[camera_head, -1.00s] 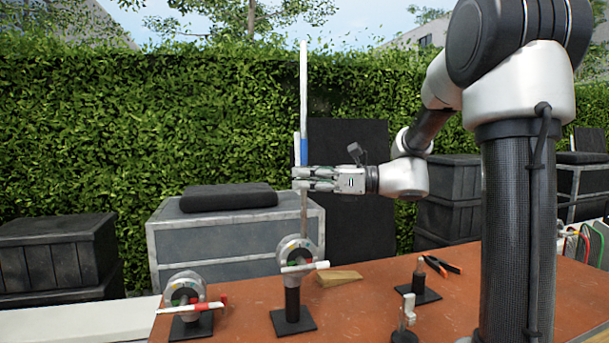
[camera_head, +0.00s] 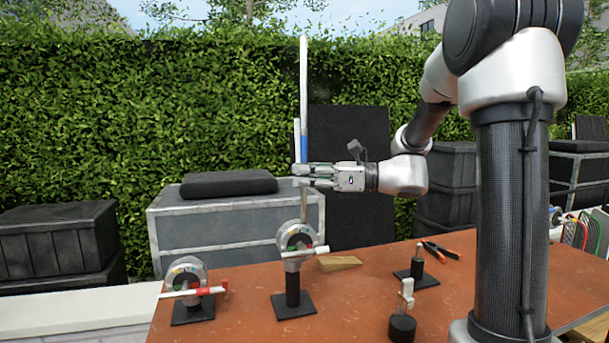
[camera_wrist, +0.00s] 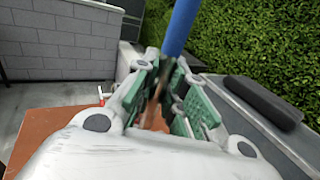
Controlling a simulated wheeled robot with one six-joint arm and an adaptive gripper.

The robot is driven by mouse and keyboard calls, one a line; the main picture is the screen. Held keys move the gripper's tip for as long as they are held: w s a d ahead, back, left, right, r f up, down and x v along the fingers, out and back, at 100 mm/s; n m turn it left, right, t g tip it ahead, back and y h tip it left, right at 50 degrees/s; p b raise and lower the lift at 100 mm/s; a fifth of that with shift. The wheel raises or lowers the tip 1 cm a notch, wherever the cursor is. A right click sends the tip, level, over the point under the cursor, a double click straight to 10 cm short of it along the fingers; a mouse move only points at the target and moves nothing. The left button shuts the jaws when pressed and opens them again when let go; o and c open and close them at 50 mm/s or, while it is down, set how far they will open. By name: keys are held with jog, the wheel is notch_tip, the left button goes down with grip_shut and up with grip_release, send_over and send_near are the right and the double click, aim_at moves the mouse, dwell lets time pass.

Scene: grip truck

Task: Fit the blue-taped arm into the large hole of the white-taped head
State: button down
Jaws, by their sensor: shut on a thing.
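The blue-taped arm is a long, upright pale rod (camera_head: 303,85) with a blue tape band (camera_head: 304,148). My gripper (camera_head: 303,175) is shut on it just below the blue band. In the wrist view the blue band (camera_wrist: 181,28) rises from between the green-padded fingers (camera_wrist: 165,95). The white-taped head (camera_head: 297,238) is a round dial on a black post and square base, with a white-wrapped bar across it. The rod's lower end meets the top of this head in the head view. I cannot tell whether it is inside the large hole.
A similar head with a red-taped bar (camera_head: 188,280) stands to the left on the orange table (camera_head: 240,310).

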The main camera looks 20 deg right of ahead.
jog(key=shift+f, duration=0.2)
dwell(0.4)
jog(key=c, duration=1.4)
grip_release()
jog(key=v, duration=1.2)
